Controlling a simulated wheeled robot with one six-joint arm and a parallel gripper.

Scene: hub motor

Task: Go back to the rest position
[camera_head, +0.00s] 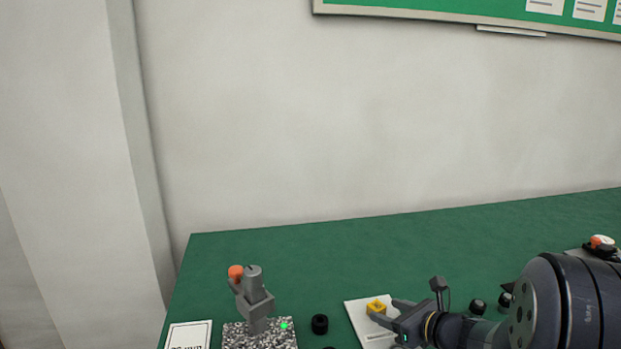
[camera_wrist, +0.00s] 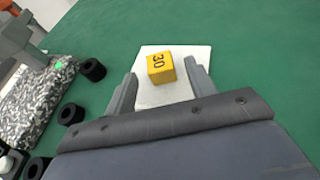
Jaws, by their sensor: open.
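My gripper (camera_head: 385,315) is at the lower right of the head view, low over the green table (camera_head: 420,245). Its two fingers are spread apart in the wrist view (camera_wrist: 160,92). A yellow block (camera_head: 376,306) marked 30 sits on a white card (camera_head: 359,316). In the wrist view the yellow block (camera_wrist: 160,68) lies between and a little beyond the fingertips, with a gap at each side. I cannot tell how high the fingers are over the card.
A grey fixture (camera_head: 254,298) with an orange top stands on a speckled base (camera_head: 236,336) at left. A black ring (camera_head: 320,324) lies between it and the card; more black rings show in the wrist view (camera_wrist: 71,114). A white label (camera_head: 189,336) lies at the left edge. The table's back is clear.

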